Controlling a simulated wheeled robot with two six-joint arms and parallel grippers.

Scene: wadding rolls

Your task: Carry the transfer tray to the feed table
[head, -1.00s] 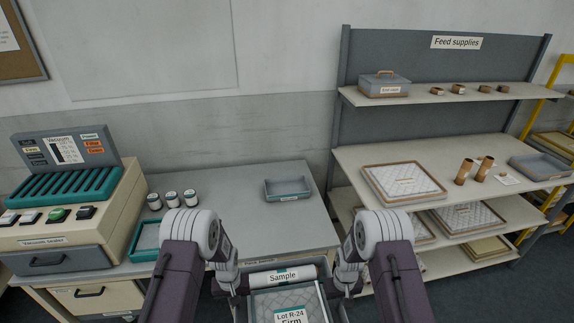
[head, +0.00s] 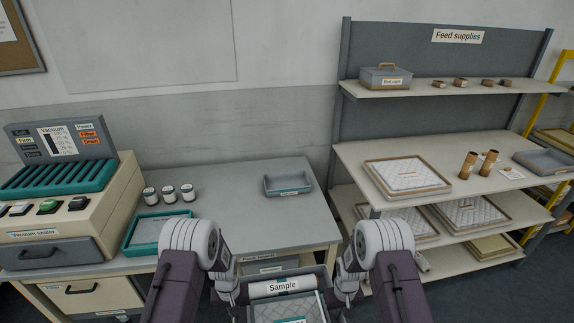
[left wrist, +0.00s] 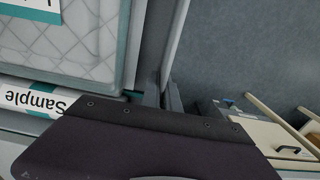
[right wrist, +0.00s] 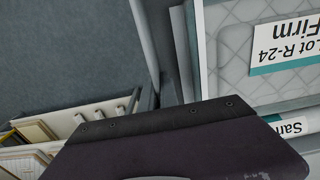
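The transfer tray (head: 326,281) is a grey open tray low in the middle of the head view. It holds a white roll marked "Sample" (head: 283,286) and a quilted wadding pack (right wrist: 238,35) marked "Lot R-24 Firm". My left gripper (head: 236,294) is at the tray's left side and my right gripper (head: 344,290) at its right side. In the wrist views the fingers of the left (left wrist: 161,95) and right (right wrist: 172,95) grippers appear closed on the side walls, partly hidden by the gripper bodies. No table marked as the feed table shows.
A grey bench (head: 235,215) stands ahead, with a vacuum sealer (head: 50,215), several jars (head: 169,194), a teal-edged tray (head: 155,229) and a small grey tray (head: 288,184). The "Feed supplies" shelf (head: 430,150) stands at the right. Dark floor shows between them.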

